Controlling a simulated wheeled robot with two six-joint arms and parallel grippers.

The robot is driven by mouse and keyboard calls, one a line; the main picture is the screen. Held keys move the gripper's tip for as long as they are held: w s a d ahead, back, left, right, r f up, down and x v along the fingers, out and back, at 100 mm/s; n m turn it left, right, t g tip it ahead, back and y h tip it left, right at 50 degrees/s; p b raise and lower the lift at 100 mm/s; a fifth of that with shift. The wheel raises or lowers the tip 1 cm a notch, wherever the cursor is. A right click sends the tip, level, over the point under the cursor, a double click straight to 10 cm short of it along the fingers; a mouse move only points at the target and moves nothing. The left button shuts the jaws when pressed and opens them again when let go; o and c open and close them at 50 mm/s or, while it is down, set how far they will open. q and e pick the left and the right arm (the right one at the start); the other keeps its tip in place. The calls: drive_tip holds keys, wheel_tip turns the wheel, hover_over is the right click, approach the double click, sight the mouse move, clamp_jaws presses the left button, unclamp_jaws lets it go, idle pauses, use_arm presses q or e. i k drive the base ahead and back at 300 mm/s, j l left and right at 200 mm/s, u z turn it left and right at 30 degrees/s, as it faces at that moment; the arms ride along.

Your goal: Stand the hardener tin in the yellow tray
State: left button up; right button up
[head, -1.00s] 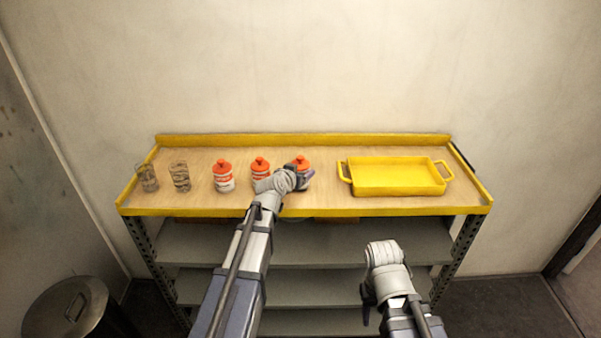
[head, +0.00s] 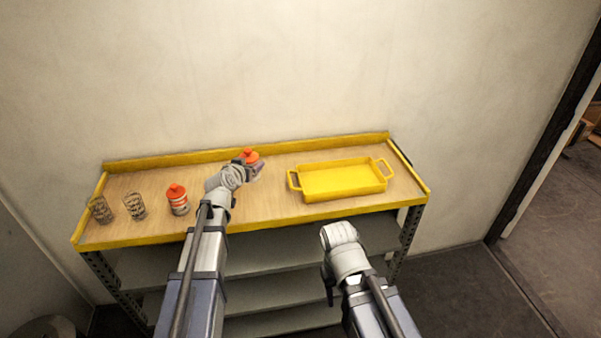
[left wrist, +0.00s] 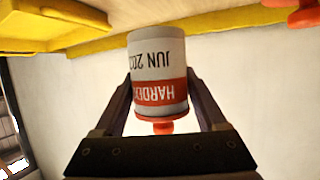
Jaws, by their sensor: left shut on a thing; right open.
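The hardener tin (left wrist: 160,65) is white with an orange-red band and lid. In the left wrist view it hangs between the two fingers of my left gripper (left wrist: 158,95), with its label upside down in the picture. In the head view my left gripper (head: 254,170) holds this tin (head: 250,156), its orange lid up, looking raised off the bench top. The yellow tray (head: 345,195) is empty and lies to the right of the held tin. My right gripper (head: 329,287) is open, low in front of the bench; its fingers are partly hidden.
The bench (head: 152,181) has a yellow rim and back lip. Two glasses (head: 100,209) (head: 135,206) and another orange-lidded tin (head: 178,200) stand on its left part. My left arm hides part of the bench middle. Shelves (head: 270,255) lie below; the bench is clear around the tray.

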sight(339, 182)
drive_tip(key=i+l, duration=0.1)
drive_tip(key=l, duration=0.4)
drive_tip(key=i+l, duration=0.1)
drive_tip(key=l, duration=0.4)
drive_tip(key=i+l, duration=0.1)
drive_tip(key=l, duration=0.4)
